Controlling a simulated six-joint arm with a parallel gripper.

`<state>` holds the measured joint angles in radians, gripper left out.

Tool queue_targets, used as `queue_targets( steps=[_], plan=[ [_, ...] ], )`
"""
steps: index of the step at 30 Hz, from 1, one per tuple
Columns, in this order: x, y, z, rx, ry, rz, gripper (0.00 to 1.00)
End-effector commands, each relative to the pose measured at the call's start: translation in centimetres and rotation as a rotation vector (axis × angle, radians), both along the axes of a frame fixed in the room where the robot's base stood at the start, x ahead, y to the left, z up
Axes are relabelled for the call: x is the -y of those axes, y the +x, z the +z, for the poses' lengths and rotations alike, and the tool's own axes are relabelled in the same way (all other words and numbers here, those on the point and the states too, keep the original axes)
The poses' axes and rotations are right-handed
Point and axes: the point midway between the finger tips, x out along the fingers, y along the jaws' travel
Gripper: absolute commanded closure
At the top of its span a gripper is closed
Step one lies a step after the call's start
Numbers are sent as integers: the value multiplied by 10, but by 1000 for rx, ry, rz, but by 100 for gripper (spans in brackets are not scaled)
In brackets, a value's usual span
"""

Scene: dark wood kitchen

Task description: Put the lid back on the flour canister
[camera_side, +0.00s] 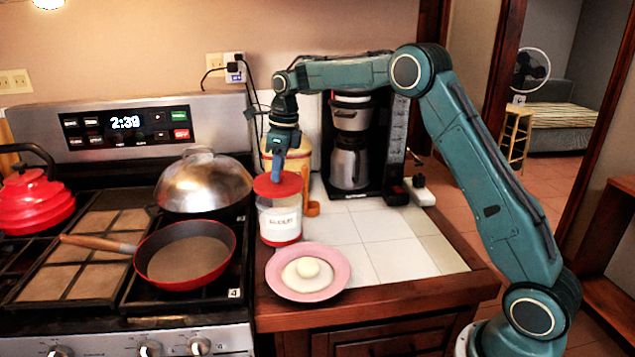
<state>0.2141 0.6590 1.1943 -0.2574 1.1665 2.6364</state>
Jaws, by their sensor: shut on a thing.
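The flour canister (280,220) is a clear jar with a white label, white contents and a red base. It stands upright on the tiled counter, just right of the stove; the label is too small to read surely. The red round lid (266,187) is at the canister's mouth, roughly level and over it. I cannot tell whether it is seated or slightly above the rim. My gripper (278,175) points down from above and is shut on the lid at its top middle. The fingertips and the grasped part are hard to make out.
A pink plate (341,264) with a white round item stands in front of the canister. A cream canister (295,160) is close behind, and a coffee maker (350,150) is behind right. A red pan (187,255) is on the stove at left. Tiles at right are clear.

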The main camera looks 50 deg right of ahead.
Motion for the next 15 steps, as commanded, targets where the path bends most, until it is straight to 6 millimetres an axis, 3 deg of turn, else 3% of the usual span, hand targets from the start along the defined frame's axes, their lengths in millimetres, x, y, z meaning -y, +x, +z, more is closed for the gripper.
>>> queue_targets(
  steps=[15],
  plan=[
    [0, 0, -22, 0, 0, 1, 94]
  ],
)
